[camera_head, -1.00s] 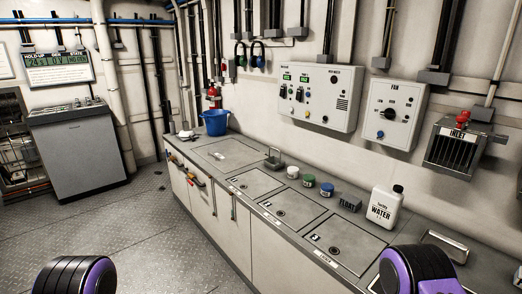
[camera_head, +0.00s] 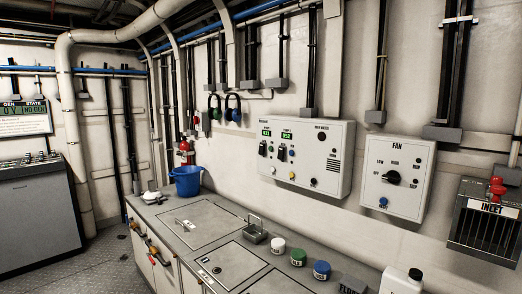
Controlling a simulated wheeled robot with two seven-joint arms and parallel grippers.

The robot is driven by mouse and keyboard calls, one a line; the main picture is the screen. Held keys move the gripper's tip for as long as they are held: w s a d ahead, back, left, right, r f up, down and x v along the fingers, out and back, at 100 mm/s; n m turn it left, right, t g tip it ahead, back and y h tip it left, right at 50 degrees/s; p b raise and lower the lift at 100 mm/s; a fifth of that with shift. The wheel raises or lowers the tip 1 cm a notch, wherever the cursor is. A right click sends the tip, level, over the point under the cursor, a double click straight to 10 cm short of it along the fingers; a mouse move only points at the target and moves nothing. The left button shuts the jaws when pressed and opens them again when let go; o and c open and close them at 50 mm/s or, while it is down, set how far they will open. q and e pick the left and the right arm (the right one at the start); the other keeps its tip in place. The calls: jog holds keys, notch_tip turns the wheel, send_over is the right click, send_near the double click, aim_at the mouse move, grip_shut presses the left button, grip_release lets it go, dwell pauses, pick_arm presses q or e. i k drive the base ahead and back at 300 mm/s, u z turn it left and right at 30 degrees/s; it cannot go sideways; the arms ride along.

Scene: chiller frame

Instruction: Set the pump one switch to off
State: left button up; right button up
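The pump control panel (camera_head: 305,158) is a pale box on the back wall, right of the middle of the view. It has two green-lit displays at its upper left. A dark switch (camera_head: 267,149) sits under the left display and a second dark switch (camera_head: 282,153) under the right display. The small labels are too blurred to tell surely which switch is pump one, and the switch positions cannot be read. Neither of my grippers is in view.
The fan panel (camera_head: 397,179) with a black knob hangs right of the pump panel. An inlet box (camera_head: 488,228) is at far right. The counter (camera_head: 150,208) below holds a blue bucket (camera_head: 187,181), a wire holder (camera_head: 256,229), several lidded jars and a white jug (camera_head: 401,281).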

aim_at(261, 150)
jog(key=k, duration=0.65)
jog(key=u, duration=0.35)
jog(key=i, duration=0.4)
jog(key=u, duration=1.05)
jog(key=i, duration=1.6)
jog(key=z, duration=0.85)
jog(key=i, duration=0.45)
jog(key=z, duration=0.4)
